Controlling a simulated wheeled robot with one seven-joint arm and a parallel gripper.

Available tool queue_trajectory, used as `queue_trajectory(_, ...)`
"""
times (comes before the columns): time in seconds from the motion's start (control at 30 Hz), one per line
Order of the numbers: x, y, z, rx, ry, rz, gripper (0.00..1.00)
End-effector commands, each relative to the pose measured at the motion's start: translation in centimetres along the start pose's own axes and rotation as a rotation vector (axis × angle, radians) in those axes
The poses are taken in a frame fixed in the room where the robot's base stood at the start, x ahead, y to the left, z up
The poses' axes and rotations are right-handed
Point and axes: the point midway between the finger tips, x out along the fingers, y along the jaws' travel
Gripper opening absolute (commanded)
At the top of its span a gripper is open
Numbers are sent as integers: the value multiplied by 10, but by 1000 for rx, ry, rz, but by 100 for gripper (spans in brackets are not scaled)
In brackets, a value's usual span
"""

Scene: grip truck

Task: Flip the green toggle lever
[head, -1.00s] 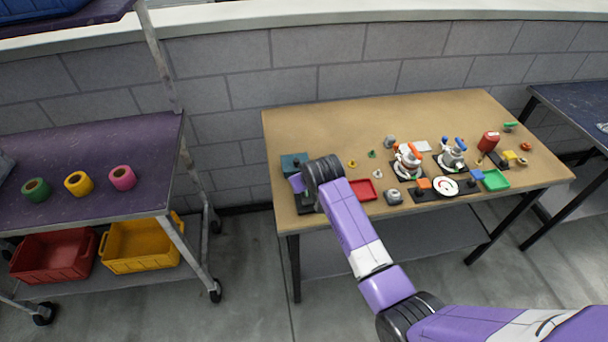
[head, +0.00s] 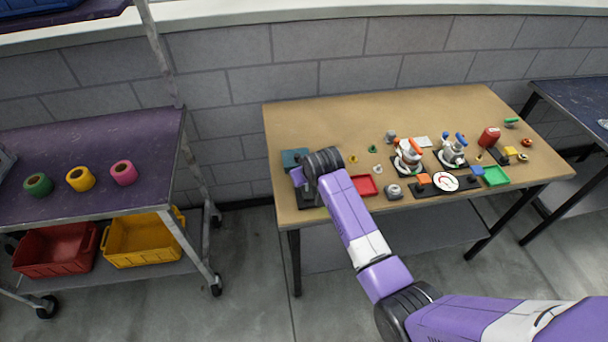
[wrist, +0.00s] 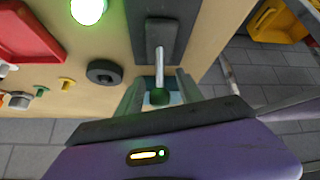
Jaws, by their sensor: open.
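The toggle lever shows in the wrist view as a metal rod with a dark green ball tip (wrist: 159,97), on a dark grey base plate (wrist: 163,30). My gripper (wrist: 160,88) is open, with one finger on each side of the ball. Whether either finger touches the ball I cannot tell. In the head view my gripper is over the left end of the tan table (head: 350,118). My own arm hides the lever there.
A teal block (head: 294,157) stands beside my wrist. Several devices crowd the table's right half; its back left is clear.

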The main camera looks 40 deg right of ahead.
Motion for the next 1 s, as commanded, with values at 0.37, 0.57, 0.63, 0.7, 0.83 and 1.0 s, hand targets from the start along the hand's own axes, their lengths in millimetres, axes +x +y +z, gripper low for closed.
queue_trajectory(0.37,-41,0,0,0,2,0,44)
queue_trajectory(0.57,-66,0,0,0,2,0,44)
queue_trajectory(0.63,-72,0,0,0,1,0,44)
queue_trajectory(0.7,-76,0,0,0,1,0,44)
queue_trajectory(0.83,-78,0,0,0,0,0,44)
queue_trajectory(1.0,-78,0,0,0,0,0,44)
